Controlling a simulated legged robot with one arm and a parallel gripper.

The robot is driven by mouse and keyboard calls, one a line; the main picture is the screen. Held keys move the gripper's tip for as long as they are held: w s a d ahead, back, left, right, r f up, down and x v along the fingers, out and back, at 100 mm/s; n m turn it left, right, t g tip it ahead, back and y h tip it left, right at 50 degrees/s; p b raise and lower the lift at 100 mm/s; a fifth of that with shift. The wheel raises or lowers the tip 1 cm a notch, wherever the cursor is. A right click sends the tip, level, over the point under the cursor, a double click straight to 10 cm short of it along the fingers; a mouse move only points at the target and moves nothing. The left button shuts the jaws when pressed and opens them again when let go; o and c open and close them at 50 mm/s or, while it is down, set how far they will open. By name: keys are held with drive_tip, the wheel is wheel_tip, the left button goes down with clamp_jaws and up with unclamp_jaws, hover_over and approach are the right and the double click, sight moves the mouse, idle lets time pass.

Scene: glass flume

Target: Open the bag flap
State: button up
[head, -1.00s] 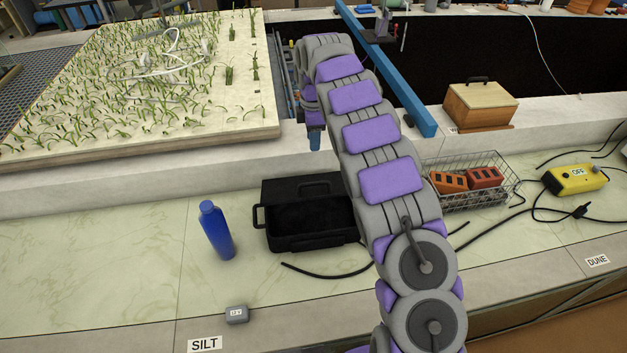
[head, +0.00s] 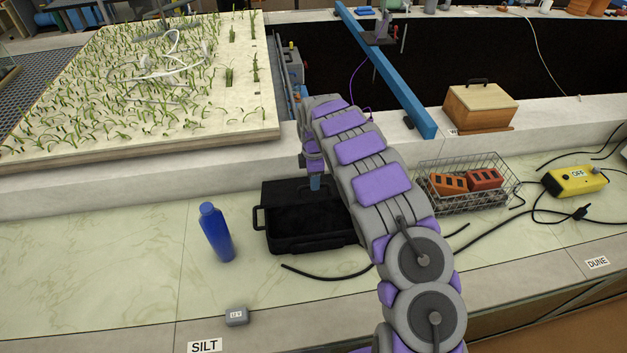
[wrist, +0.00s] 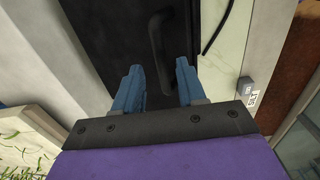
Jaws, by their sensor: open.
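A black box-shaped bag (head: 290,238) sits on the pale bench, with a handle loop on its left end. Its dark front part looks recessed, and a flatter black panel lies toward the back. I cannot tell how far the flap is open. In the wrist view the bag's black surface (wrist: 105,45) fills the middle, with a curved black handle (wrist: 157,45) ahead of the fingers. My gripper (head: 315,183) is above the back of the bag, pointing down. Contact with the bag cannot be made out.
A blue bottle (head: 216,232) stands left of the bag. A small grey block (head: 236,315) and a black cable (head: 325,275) lie in front. A wire basket (head: 470,205) with orange bricks is to the right. The raised flume ledge (head: 130,180) runs behind.

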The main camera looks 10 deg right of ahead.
drive_tip(key=shift+f, duration=0.7)
drive_tip(key=shift+c, duration=0.3)
drive_tip(key=shift+r, duration=0.1)
clamp_jaws()
